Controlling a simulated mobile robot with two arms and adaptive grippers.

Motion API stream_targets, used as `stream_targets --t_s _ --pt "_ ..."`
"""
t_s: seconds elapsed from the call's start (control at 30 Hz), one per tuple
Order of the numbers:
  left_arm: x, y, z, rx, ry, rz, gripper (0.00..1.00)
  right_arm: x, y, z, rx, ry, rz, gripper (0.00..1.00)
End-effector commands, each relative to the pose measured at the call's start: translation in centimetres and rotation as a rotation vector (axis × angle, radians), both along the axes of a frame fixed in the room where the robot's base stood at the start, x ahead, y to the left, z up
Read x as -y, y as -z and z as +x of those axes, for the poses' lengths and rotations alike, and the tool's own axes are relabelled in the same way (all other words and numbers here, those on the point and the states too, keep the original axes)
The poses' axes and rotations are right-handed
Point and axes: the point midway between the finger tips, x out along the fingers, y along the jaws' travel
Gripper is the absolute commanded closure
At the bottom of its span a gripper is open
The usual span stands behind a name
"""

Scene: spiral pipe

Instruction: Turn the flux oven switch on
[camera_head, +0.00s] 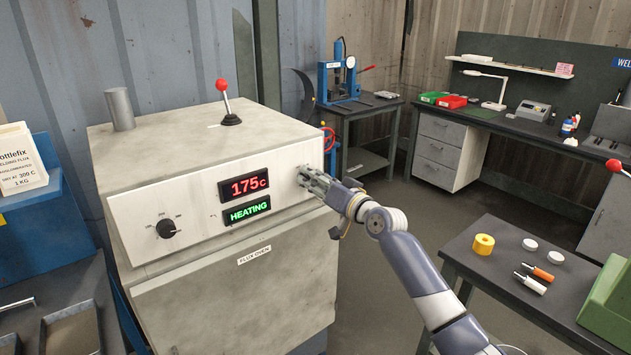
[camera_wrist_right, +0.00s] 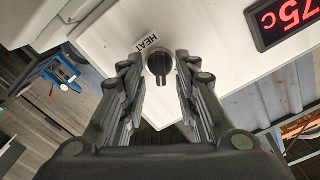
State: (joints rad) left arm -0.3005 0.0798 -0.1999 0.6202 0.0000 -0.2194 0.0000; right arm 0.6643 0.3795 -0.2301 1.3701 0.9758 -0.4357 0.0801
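The flux oven (camera_head: 255,290) is a worn grey-white box with a "FLUX OVEN" label. Its front panel has a red "175c" display (camera_head: 243,186) and a lit green "HEATING" display (camera_head: 248,211). A black dial (camera_head: 167,228) sits at the panel's left. My right gripper (camera_head: 304,174) is at the panel's right end. In the right wrist view, its fingers (camera_wrist_right: 160,72) are open on either side of a black switch knob (camera_wrist_right: 160,63) beside the word "HEAT", with visible gaps to the knob. The head view hides this knob behind the gripper. My left gripper is not in view.
A red-knobbed lever (camera_head: 226,105) and a metal cylinder (camera_head: 120,108) stand on top of the oven. A blue flux box stand (camera_head: 45,235) is at the left. A dark table (camera_head: 500,290) with a yellow roll and small tools is at the right. Open floor lies behind my right arm.

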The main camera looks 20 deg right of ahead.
Motion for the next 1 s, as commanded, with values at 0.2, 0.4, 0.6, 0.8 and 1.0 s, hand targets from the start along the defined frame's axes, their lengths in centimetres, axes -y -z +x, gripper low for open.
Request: stream_targets --t_s 0.2,0.4,0.6,0.8,1.0 --pt "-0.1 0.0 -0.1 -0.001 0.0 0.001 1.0 0.4 0.1 -1.0 0.0 0.0 0.0 0.71" --pt "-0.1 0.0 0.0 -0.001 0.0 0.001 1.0 1.4 0.1 -3.6 -0.001 0.0 -0.002 0.71" --pt "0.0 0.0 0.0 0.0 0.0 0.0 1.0 2.6 0.1 -6.9 -0.001 0.001 -0.003 0.71" --pt "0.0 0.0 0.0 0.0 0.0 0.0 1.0 3.6 0.1 -9.7 -0.002 0.001 -0.002 0.71" --pt "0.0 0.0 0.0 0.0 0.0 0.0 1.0 4.1 0.0 -11.1 -0.001 0.0 0.0 0.71"
